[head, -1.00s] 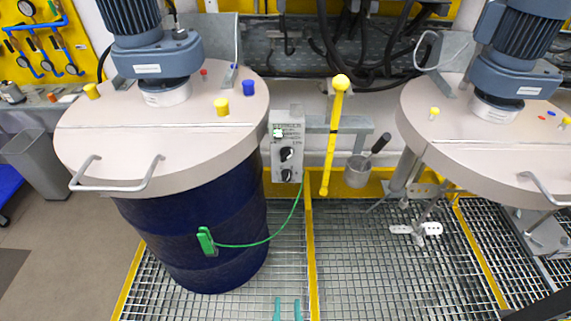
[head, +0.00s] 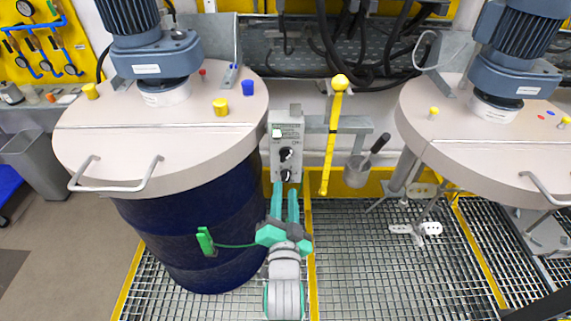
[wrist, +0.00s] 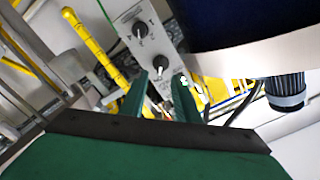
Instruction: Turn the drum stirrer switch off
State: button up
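My gripper (head: 285,188), with teal fingers, is just below the lower knob. In the wrist view the box (wrist: 150,17) also shows its knobs, and my gripper (wrist: 160,80) has its fingers apart with a knob (wrist: 158,62) lined up between the tips. I cannot tell whether they touch it. The labels are too small to read.
The dark blue drum (head: 195,240) with its beige lid and motor stands left of my arm. A yellow rod (head: 333,130) hangs close right of the box, beside a metal cup (head: 357,170). A second lid with stirrer (head: 490,145) is at right. Grating covers the floor.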

aim_at(285, 160)
jog(key=w, duration=1.1)
jog(key=shift+r, duration=0.2)
grip_shut()
